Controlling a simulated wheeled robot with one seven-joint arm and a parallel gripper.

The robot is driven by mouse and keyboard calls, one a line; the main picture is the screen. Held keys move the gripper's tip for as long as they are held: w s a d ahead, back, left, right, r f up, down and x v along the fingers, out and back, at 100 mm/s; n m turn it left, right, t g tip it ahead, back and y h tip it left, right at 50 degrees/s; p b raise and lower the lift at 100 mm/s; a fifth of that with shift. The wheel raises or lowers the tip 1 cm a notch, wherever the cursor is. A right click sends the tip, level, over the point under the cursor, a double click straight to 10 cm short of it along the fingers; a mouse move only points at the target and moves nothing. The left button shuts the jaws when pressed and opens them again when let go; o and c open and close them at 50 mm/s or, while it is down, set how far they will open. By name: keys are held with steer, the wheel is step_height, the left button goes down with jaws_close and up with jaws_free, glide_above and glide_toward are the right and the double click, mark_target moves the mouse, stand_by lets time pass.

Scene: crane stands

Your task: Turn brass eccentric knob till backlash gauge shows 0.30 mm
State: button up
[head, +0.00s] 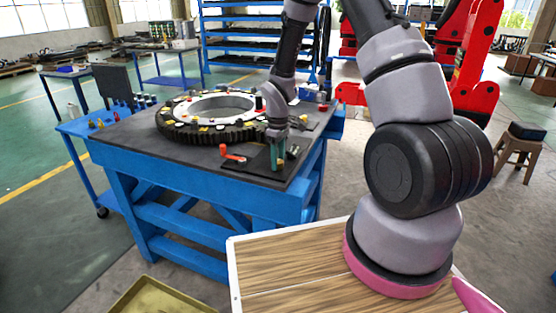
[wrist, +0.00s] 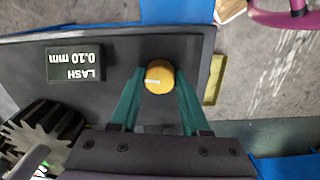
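The brass eccentric knob (wrist: 159,77) shows in the wrist view as a round yellow cap with a pale mark on top. My gripper (wrist: 160,72) has green fingers, one on each side of the knob; no clear gap shows between the tips and its sides, so it looks shut on the knob. The backlash gauge (wrist: 73,65) lies to the left on the dark plate and reads LASH 0.10 mm, upside down in this view. In the head view my gripper (head: 278,160) points down over the plate, at the near right corner of the bench.
A large toothed ring (head: 180,128) lies on the blue bench (head: 125,142), left of my gripper; its teeth show in the wrist view (wrist: 35,130). A red-handled part (head: 232,154) lies near the bench's front edge.

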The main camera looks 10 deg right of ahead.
jaws_close()
steer(key=m, duration=0.6)
steer(key=shift+m, duration=0.4)
steer(key=m, duration=0.4)
steer(key=shift+m, duration=2.4)
